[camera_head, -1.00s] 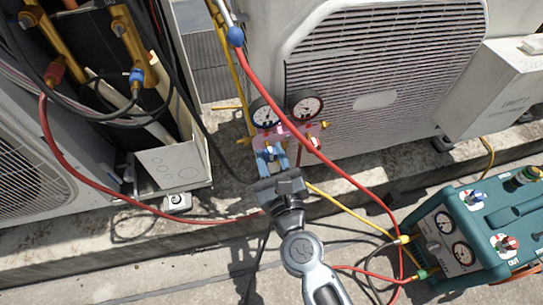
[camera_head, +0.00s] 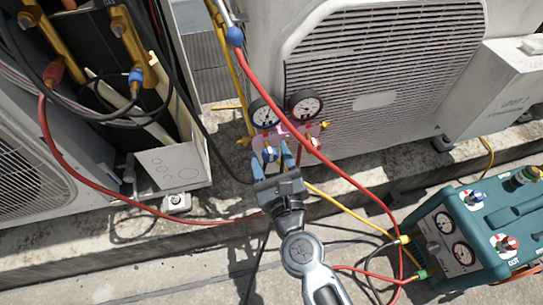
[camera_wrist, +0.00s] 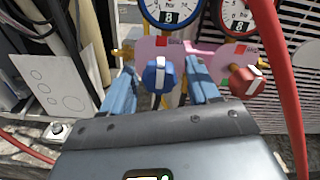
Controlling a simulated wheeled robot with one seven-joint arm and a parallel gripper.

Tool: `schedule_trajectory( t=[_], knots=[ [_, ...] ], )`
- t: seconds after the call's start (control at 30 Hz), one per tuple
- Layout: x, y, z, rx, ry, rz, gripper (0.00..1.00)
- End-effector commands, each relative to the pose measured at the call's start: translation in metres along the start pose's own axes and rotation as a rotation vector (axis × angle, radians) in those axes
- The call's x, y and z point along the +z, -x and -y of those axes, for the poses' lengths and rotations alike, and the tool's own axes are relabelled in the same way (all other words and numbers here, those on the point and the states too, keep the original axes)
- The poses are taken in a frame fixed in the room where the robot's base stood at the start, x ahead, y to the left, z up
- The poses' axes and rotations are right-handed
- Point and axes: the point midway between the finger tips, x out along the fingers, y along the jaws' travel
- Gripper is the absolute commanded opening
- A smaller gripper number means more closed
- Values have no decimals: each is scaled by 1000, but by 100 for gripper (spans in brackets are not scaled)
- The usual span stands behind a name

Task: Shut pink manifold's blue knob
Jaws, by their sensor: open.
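The pink manifold (camera_head: 296,131) stands in front of the condenser, with two round gauges above it. It also shows in the wrist view (camera_wrist: 203,52). Its blue knob (camera_wrist: 157,76) has a white bar across it that stands close to upright in the wrist view. The blue knob shows small in the head view (camera_head: 269,154). My gripper (camera_head: 272,160) is open, its blue fingers on either side of the blue knob. In the wrist view the fingers of my gripper (camera_wrist: 160,82) are apart from the knob, with gaps on both sides. A red knob (camera_wrist: 246,81) sits to the right.
A red hose (camera_head: 318,145) runs diagonally close to the manifold's right side. A condenser (camera_head: 375,100) stands behind. A teal recovery machine (camera_head: 480,232) sits at the lower right with hoses attached. A grey panel (camera_head: 180,165) stands at left.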

Motion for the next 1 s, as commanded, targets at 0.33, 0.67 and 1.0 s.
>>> schedule_trajectory(
  t=[0.33,0.67,1.0],
  knots=[
    [-3,40,-1,1,-2,-3,60],
    [-2,76,0,0,0,-2,60],
    [0,78,0,0,0,-1,60]
  ],
)
